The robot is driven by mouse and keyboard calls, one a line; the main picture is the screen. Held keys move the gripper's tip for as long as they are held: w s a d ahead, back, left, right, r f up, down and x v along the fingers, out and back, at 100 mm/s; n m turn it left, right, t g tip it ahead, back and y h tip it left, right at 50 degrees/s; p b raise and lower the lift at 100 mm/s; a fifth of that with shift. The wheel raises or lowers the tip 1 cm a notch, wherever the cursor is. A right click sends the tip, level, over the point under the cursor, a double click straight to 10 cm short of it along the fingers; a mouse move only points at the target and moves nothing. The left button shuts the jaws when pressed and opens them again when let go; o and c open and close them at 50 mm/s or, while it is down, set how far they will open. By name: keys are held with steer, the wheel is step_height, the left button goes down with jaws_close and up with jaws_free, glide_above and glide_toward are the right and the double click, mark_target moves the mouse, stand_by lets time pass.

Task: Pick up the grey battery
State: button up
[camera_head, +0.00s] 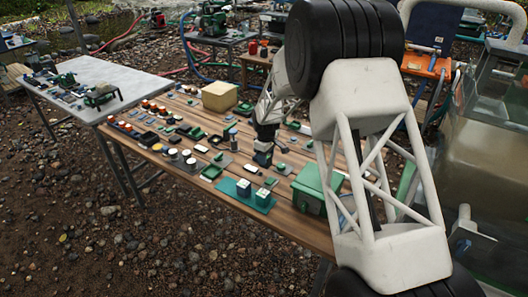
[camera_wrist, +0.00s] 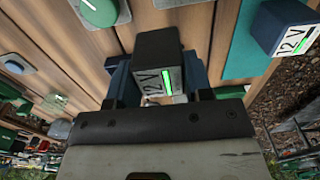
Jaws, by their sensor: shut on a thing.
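The grey battery (camera_wrist: 158,50) has a dark casing and a white "12 V" label with a green bar. In the wrist view it sits between the blue fingers of my gripper (camera_wrist: 158,78), which is shut on it. In the head view my gripper (camera_head: 264,143) is over the middle of the wooden table (camera_head: 222,208), and the held battery is too small there to make out clearly. I cannot tell whether the battery touches the tabletop.
A green box (camera_head: 310,193) stands right of the mat. Small parts crowd the table's left side. A cream block (camera_head: 219,96) sits behind.

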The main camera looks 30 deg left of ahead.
steer(key=shift+s+d+r, duration=0.15)
steer(key=shift+s+d, duration=0.9)
steer(key=shift+s, duration=0.05)
steer(key=shift+s+d+r, duration=0.15)
steer(key=shift+s+d, duration=0.85)
steer(key=shift+s, duration=0.1)
steer(key=shift+r, duration=0.15)
step_height(320, 180, up, 2)
steer(key=shift+r, duration=0.1)
steer(key=shift+s, duration=0.1)
steer(key=s+a+r, duration=0.1)
steer(key=s+a, duration=0.9)
steer(key=a, duration=0.4)
steer(key=shift+r, duration=0.35)
steer(key=shift+f, duration=0.2)
